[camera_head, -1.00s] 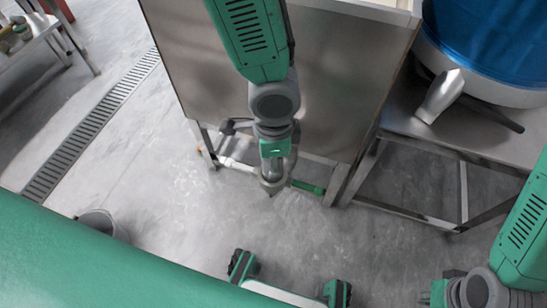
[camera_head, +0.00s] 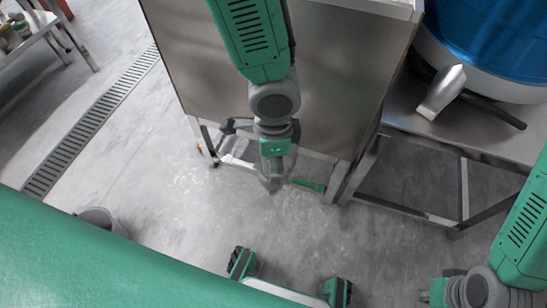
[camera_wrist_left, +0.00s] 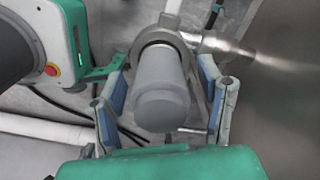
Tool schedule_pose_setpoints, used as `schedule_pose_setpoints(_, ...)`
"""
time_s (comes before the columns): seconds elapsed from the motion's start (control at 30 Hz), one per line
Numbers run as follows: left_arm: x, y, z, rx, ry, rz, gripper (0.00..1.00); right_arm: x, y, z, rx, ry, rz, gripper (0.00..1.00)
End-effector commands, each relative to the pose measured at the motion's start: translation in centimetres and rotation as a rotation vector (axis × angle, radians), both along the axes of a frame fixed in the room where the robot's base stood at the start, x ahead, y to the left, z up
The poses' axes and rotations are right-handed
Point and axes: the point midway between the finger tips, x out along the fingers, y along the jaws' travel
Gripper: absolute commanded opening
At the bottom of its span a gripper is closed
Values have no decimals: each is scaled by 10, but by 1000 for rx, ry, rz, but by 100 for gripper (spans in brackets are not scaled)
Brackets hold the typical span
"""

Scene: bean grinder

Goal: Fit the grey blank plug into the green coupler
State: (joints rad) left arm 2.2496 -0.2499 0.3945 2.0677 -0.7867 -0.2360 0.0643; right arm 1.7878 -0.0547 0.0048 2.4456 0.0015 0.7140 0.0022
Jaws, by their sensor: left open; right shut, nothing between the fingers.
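My left gripper (camera_head: 272,180) is low in front of the steel cabinet, its jaw partly hidden by its wrist. In the left wrist view my left gripper (camera_wrist_left: 162,100) is open, with a blue-padded finger on each side of a grey cylinder (camera_wrist_left: 163,100), which looks like the blank plug. A grey ring-shaped fitting lies behind the cylinder; I cannot tell whether they touch. A green piece (camera_head: 308,185) shows right of the gripper; I cannot tell whether it is the coupler. My right gripper (camera_head: 438,294) is shut at the lower right, partly cut off by the frame edge.
The steel cabinet (camera_head: 330,85) stands close behind the left gripper, on a metal frame. A white pipe (camera_wrist_left: 172,12) and a metal pipe (camera_wrist_left: 228,47) run nearby. A steel table (camera_head: 470,135) carries a blue-topped drum (camera_head: 495,35). Open concrete floor lies in front.

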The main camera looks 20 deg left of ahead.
Motion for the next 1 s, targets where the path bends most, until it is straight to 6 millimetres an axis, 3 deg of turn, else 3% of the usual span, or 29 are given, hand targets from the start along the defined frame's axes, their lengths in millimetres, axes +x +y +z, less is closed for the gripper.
schedule_pose_setpoints(0.17,2,-1,26,-3,-5,4,62,0,0,0,0,0,0,0)
schedule_pose_setpoints(0.4,2,-2,78,-3,-5,3,62,0,0,0,0,0,0,0)
schedule_pose_setpoints(0.6,2,-2,107,-1,-3,1,62,0,0,0,0,0,0,0)
schedule_pose_setpoints(1.0,1,-2,117,0,0,0,62,1,0,0,0,2,0,0)
